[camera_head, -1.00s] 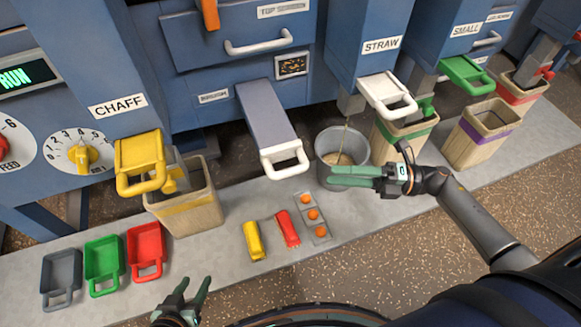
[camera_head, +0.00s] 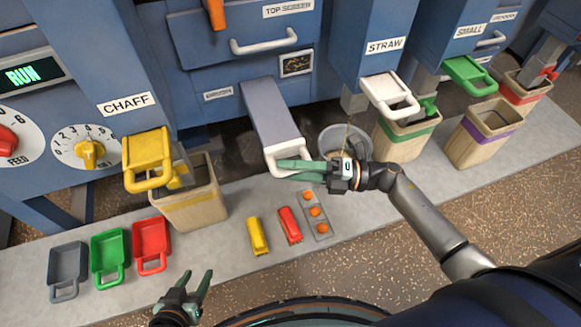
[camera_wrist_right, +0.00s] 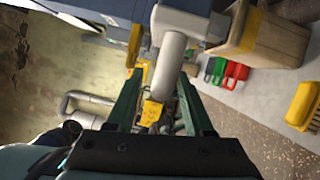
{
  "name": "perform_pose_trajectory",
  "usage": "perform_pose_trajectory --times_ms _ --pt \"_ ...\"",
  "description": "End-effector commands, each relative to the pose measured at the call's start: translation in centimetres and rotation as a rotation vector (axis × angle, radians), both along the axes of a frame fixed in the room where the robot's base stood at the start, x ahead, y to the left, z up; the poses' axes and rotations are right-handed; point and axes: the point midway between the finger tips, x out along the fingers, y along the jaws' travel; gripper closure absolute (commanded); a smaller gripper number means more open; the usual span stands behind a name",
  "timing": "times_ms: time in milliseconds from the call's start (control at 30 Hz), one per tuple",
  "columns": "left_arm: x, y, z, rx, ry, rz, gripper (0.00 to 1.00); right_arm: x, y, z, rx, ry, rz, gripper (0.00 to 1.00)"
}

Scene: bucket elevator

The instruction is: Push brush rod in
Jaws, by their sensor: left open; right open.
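The brush rod (camera_head: 270,112) is a long grey bar sticking out from the machine under a small dark label, with a white loop handle (camera_head: 269,158) at its near end. My right gripper (camera_head: 284,170) is open at the handle, its green fingers overlapping the handle's lower part. In the right wrist view, the pale handle (camera_wrist_right: 172,55) lies ahead between the two open fingers (camera_wrist_right: 160,85); contact cannot be told. My left gripper (camera_head: 195,284) is open and empty at the lower left, away from the rod.
A metal bucket (camera_head: 330,138) stands just right of the rod, partly behind my right wrist. A wooden chaff bin (camera_head: 197,207) stands to the left.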

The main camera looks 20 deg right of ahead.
Motion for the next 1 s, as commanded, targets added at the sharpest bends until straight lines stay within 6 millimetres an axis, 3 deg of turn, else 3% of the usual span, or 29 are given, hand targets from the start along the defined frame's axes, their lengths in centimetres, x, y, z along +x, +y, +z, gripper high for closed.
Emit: perform_pose_trajectory --times_ms 67,467,1000 --pt "-0.06 0.02 -0.05 0.000 0.002 0.000 0.50 0.00 -0.01 0.00 0.000 0.000 0.000 0.55" --pt "-0.51 0.03 -0.31 0.000 0.014 0.001 0.50 -0.02 -0.04 0.03 0.001 0.000 0.000 1.00" --pt "-0.37 -0.04 -0.17 -0.001 0.010 0.001 0.50 -0.02 -0.03 0.09 0.001 -0.002 0.001 1.00"
